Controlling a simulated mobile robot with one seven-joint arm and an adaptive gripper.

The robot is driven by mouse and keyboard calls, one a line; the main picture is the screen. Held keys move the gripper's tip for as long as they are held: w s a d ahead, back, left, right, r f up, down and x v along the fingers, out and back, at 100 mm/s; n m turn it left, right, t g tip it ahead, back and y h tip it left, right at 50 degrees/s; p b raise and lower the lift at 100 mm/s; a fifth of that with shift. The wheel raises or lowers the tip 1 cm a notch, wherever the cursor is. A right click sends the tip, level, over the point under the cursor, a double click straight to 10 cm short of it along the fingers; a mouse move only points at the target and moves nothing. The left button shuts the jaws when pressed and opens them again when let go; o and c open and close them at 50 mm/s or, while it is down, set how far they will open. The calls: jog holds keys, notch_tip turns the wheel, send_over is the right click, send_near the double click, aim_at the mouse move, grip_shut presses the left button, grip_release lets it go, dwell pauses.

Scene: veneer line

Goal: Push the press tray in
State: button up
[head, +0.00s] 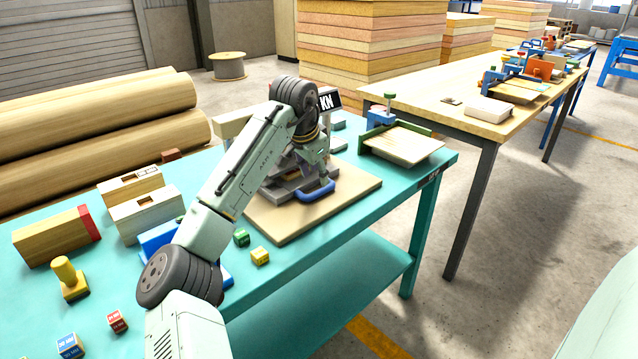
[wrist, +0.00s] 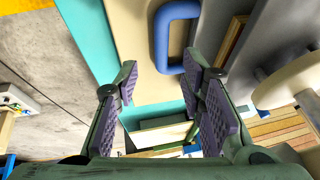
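The press (head: 236,122) stands on the teal bench, with a "KN" sign on top, and my arm hides much of it. The grey press tray (head: 284,194) sits low at its front, with a blue handle (head: 318,192) toward the bench's front edge. In the wrist view the blue handle (wrist: 160,40) lies just beyond the fingertips. My gripper (head: 316,172) is above and close behind the handle in the head view. In the wrist view my gripper (wrist: 163,76) has its purple-padded fingers apart with nothing between them. I cannot tell whether a finger touches the tray.
A beige board (head: 345,200) lies under the press front. A green-edged fixture with a wooden panel (head: 405,146) stands to the right. Wooden blocks (head: 147,214), small cubes (head: 260,256) and a yellow stamp (head: 68,276) occupy the left. The bench's front edge is near the handle.

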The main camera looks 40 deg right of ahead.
jog(key=v, duration=0.5)
dwell(0.5)
